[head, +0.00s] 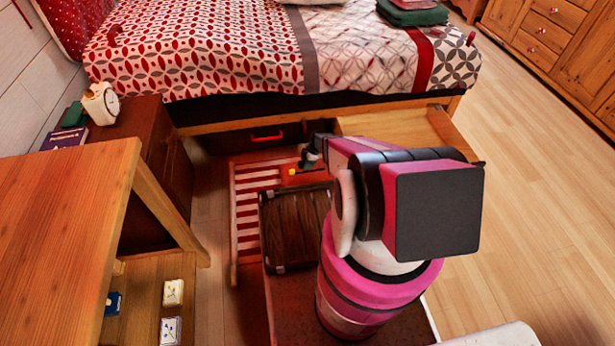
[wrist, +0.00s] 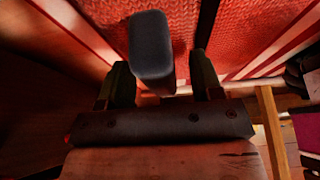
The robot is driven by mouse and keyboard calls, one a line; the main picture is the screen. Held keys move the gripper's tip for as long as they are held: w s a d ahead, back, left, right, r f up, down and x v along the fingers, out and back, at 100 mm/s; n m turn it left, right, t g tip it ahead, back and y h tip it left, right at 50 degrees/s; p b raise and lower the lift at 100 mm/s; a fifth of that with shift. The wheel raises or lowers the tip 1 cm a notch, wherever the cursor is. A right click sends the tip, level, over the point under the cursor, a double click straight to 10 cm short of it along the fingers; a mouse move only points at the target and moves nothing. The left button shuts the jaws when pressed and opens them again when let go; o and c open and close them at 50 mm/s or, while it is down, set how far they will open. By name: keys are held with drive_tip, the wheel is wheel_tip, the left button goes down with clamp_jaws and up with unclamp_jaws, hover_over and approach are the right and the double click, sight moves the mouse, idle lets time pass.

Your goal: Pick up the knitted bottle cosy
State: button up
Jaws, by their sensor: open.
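In the wrist view, a dark grey block with rounded edges (wrist: 152,45) shows between the two fingers of my gripper (wrist: 162,68). It may be the knitted bottle cosy, but no knit pattern is clear. The fingers stand apart on either side of it, with a gap visible on both sides; I cannot tell whether it is level with the fingertips or beyond them. In the head view, my gripper (head: 310,158) is small and dark, low over the red area in front of the bed. My arm hides much of that area, and I cannot make out the cosy there.
A red and white striped rug (head: 247,205) lies in front of the bed (head: 215,60). A dark wooden case (head: 295,228) is close to my arm. An open drawer (head: 395,125) juts out under the bed. A wooden table (head: 60,215) stands left. The floor at right is clear.

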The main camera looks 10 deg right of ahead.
clamp_jaws()
idle(1.4)
